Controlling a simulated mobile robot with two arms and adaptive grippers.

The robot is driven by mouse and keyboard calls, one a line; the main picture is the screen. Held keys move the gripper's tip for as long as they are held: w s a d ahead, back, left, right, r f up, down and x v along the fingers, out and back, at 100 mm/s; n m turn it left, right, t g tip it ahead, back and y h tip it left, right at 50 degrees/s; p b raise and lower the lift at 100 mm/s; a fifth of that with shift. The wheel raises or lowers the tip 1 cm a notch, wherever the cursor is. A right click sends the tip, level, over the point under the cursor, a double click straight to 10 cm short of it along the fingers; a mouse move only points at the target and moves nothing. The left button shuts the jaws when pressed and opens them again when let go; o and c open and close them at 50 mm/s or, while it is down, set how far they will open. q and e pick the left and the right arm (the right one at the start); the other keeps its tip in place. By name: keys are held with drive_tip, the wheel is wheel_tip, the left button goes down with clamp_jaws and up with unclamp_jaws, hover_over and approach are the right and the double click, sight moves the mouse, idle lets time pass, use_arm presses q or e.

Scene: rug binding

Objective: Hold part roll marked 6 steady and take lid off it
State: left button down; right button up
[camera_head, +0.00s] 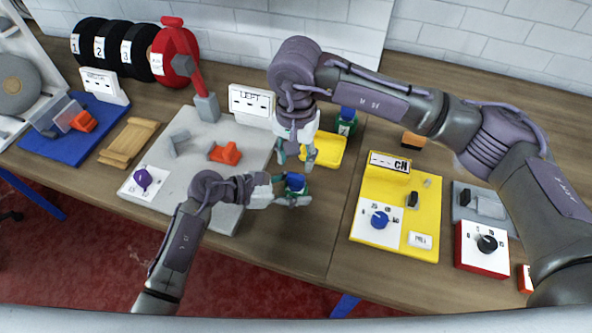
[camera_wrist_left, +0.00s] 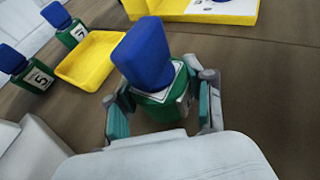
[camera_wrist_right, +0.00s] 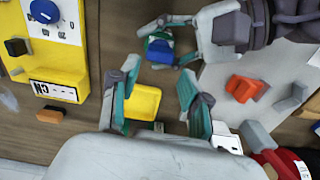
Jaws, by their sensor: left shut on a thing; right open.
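My left gripper (camera_head: 290,197) is shut around a green part roll (camera_wrist_left: 160,106) with a tall blue lid (camera_wrist_left: 145,52) on top. Its number is hidden, but similar rolls beside it read 5 and 7. The blue lid also shows in the head view (camera_head: 295,180) and in the right wrist view (camera_wrist_right: 160,47). The roll is upright near the table's front. My right gripper (camera_head: 300,160) is open and empty, pointing down behind and above the held roll. Its open fingers also show in the right wrist view (camera_wrist_right: 159,80), over the yellow tray.
An empty yellow tray (camera_head: 334,152) lies behind the held roll. Roll 7 (camera_wrist_left: 73,35) and roll 5 (camera_wrist_left: 38,78) stand near it. A yellow panel (camera_head: 370,188) with a blue knob is right; a grey board (camera_head: 200,195) with an orange part is left.

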sight(296, 176)
drive_tip(key=m, duration=0.1)
drive_tip(key=r+m, duration=0.1)
drive_tip(key=m, duration=0.3)
drive_tip(key=r+m, duration=0.1)
drive_tip(key=m, duration=0.4)
drive_tip(key=r+m, duration=0.1)
drive_tip(key=m, duration=0.1)
drive_tip(key=shift+r, duration=0.1)
wheel_tip(296, 176, down, 11)
drive_tip(key=m, duration=0.5)
clamp_jaws()
drive_tip(key=shift+r, duration=0.25)
idle(0.5)
drive_tip(key=shift+r, duration=1)
